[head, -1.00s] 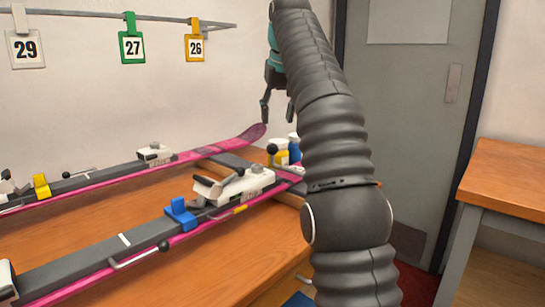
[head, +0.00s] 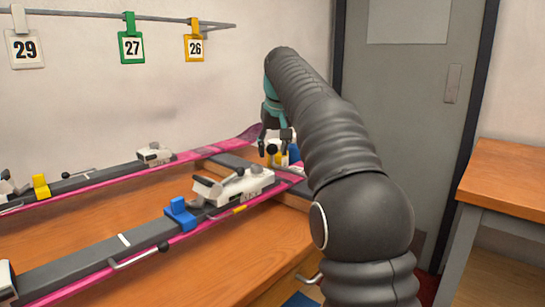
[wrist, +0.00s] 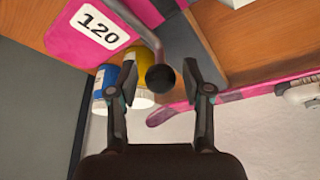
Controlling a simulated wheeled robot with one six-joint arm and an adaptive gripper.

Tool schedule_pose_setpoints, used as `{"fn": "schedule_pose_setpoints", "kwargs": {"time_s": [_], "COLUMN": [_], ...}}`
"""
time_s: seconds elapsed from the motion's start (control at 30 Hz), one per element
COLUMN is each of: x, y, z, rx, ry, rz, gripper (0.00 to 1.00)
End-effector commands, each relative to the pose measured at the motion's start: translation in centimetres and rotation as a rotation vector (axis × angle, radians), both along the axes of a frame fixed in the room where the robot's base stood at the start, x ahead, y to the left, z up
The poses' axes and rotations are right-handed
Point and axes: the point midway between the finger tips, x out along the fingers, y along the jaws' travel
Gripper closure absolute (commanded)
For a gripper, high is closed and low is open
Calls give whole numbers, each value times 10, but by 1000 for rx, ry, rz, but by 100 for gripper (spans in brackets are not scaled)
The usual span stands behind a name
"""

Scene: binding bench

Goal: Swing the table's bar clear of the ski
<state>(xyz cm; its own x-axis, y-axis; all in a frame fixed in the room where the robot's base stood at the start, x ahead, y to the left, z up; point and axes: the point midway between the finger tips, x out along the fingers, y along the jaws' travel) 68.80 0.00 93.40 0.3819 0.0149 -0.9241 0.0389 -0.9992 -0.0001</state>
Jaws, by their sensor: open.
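A pink ski (head: 180,238) lies along the near rail of the bench, and its end with a white "120" label shows in the wrist view (wrist: 70,40). A grey metal bar (wrist: 131,22) crosses by the pink in the wrist view and ends in a black ball knob (wrist: 160,78). The knob also shows in the head view (head: 271,149), by the bench's far right end. My gripper (head: 275,151) is open around the knob in the picture; in the wrist view its fingers (wrist: 160,80) stand on either side of it. I cannot tell whether they touch it.
A second pink ski (head: 110,172) lies on the rear rail. Yellow (wrist: 140,92) and blue (wrist: 105,82) containers stand close beyond the knob. Numbered tags hang on a wall rail (head: 130,17). A wooden side table (head: 515,175) stands at right.

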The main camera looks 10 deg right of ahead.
Motion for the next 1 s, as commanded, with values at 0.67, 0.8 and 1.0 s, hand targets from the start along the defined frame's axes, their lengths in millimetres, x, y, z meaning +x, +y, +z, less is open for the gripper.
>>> {"fn": "schedule_pose_setpoints", "kwargs": {"time_s": [0.67,0.8,1.0], "x": [12,12,12], "y": [1,1,1], "z": [-30,-30,-29], "rx": [0,0,0], "ry": [0,0,-1], "rz": [0,0,0], "gripper": [63,98,100]}}
